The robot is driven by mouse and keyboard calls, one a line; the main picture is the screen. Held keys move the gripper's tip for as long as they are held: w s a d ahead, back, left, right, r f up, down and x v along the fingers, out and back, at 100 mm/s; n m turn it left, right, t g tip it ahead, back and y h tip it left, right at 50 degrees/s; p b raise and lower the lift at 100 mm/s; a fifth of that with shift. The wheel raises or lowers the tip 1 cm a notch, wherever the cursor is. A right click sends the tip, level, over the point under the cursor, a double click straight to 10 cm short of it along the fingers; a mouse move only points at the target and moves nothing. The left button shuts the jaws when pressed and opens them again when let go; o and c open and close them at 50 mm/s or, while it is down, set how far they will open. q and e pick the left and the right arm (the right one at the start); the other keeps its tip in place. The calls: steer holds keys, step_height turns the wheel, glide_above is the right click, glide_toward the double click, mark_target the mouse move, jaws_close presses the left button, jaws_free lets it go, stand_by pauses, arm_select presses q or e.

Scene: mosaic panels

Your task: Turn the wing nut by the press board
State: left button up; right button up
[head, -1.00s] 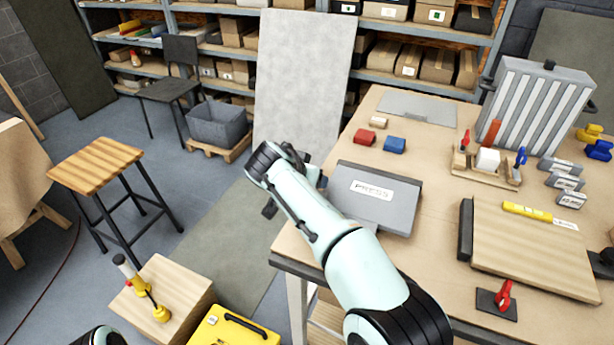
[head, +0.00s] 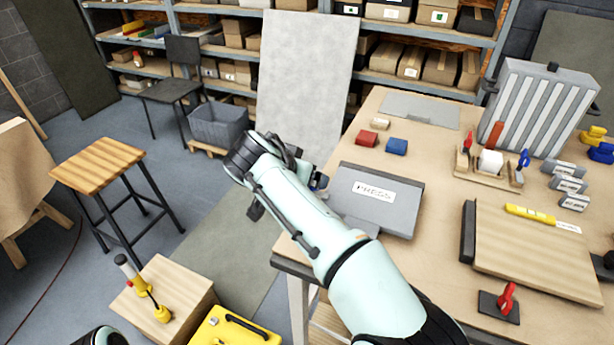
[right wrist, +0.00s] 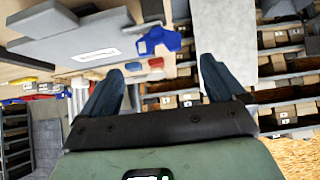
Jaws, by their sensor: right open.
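The grey press board (head: 360,210), with a white PRESS label, lies at the near left edge of the workbench; it also shows in the right wrist view (right wrist: 60,42). A blue wing nut (right wrist: 160,40) on a metal stud is beside the board in the right wrist view. In the head view only a small blue part (head: 320,182) shows past my right arm. My right gripper (right wrist: 162,70) is open and empty. Its fingers point toward the wing nut, which appears between the fingertips and apart from them. My left gripper is out of view.
Red (head: 367,138) and blue (head: 397,146) blocks lie behind the board. A red-handled piece (head: 506,298) stands by a wooden board (head: 530,250) on the right. A wooden stool (head: 97,165) and a yellow case (head: 235,328) are on the left. A leaning grey panel (head: 305,80) stands behind.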

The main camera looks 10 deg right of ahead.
steer(key=v, duration=0.6)
steer(key=shift+r, duration=0.2)
steer(key=shift+s, duration=0.1)
